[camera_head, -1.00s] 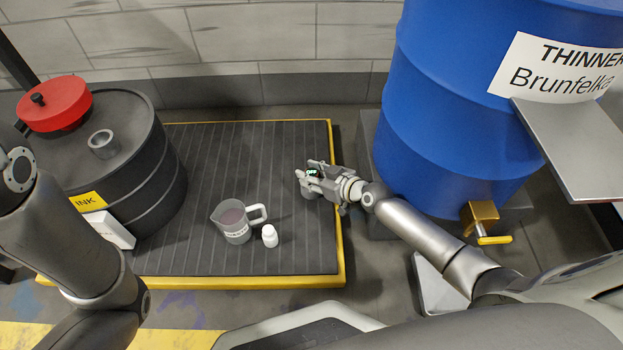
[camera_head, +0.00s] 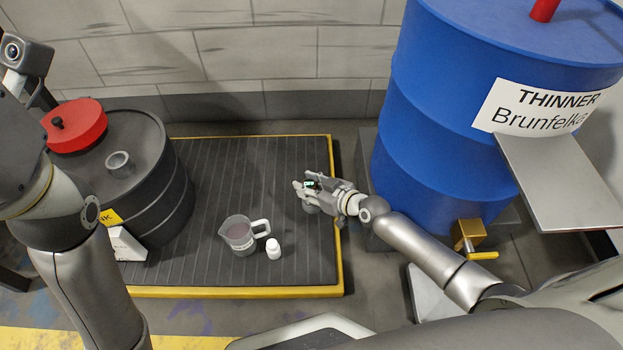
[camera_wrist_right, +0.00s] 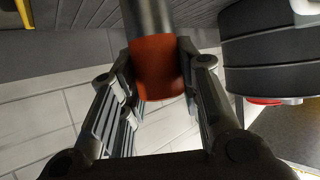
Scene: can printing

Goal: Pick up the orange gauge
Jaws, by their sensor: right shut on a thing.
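The orange gauge (camera_wrist_right: 158,70) is in the right wrist view, with an orange band below a dark grey cylinder that runs off the top edge. My right gripper (camera_wrist_right: 156,75) is shut on it, one finger on each side of the orange band. In the head view my right gripper (camera_head: 303,190) is above the right part of the dark ribbed platform. A small lit green display (camera_head: 311,184) shows between its parts there; the rest of the gauge is mostly hidden. My left arm is at the left edge, and its fingers are not in view.
A blue thinner drum (camera_head: 440,120) is right.

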